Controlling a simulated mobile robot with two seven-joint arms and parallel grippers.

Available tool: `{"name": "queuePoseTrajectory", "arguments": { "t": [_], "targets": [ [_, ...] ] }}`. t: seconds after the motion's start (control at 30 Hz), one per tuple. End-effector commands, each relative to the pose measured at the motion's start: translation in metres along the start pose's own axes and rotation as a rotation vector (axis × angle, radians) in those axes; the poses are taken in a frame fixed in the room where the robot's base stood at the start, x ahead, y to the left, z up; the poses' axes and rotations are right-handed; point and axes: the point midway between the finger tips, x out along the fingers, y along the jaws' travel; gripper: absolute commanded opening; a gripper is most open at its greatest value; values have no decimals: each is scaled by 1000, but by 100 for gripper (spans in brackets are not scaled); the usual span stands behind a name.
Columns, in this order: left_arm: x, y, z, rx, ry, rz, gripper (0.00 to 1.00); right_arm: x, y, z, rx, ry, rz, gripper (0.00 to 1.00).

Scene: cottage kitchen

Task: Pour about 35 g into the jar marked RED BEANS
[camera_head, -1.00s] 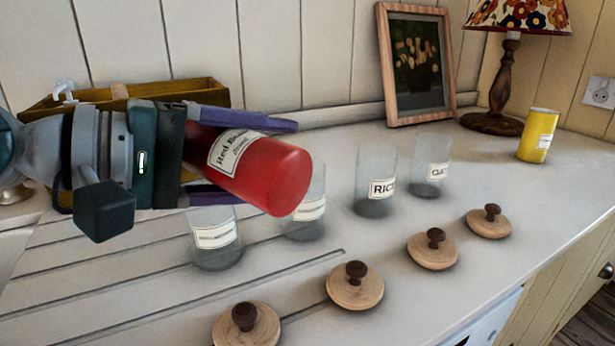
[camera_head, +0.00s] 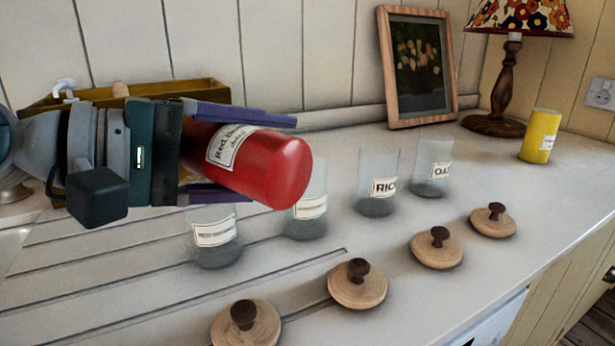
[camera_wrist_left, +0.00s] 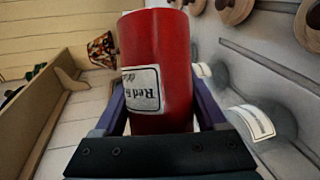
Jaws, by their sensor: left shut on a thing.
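My left gripper (camera_head: 243,155) is shut on a red container (camera_head: 275,168) labelled "Red Beans". It holds the container tilted well over, its far end toward the right and slightly down, above the row of jars. The container also shows in the left wrist view (camera_wrist_left: 160,60). Below it stand two glass jars: one at left (camera_head: 214,245) and one partly hidden behind the container's end (camera_head: 306,215). Their labels are too small to read. A jar marked RICE (camera_head: 377,190) and a jar that seems marked OATS (camera_head: 432,168) stand farther right. No falling beans show. My right gripper is not in view.
Several wooden lids with dark knobs, one here (camera_head: 357,284), lie along the counter's front. A yellow can (camera_head: 540,137), lamp (camera_head: 507,75) and picture frame (camera_head: 387,50) stand at the back right. A wooden box (camera_head: 215,92) is behind my gripper.

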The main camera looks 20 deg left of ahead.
Motion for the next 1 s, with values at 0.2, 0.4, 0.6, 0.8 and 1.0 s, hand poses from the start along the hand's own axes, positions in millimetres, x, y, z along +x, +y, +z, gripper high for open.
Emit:
{"name": "queuePoseTrajectory", "arguments": {
  "t": [0.2, 0.4, 0.6, 0.8, 1.0],
  "targets": [
    [0, 1, -1, -11, -3, 8, 5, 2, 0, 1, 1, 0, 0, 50],
    [0, 2, -1, -23, -6, 12, 5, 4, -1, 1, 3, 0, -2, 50],
    [-1, 2, -1, -35, -10, 17, 5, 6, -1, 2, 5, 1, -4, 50],
    [-1, 3, -2, -46, -13, 22, 5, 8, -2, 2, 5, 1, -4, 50],
    [-1, 4, -2, -59, -17, 26, 5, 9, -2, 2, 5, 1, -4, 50]
  ]
}}
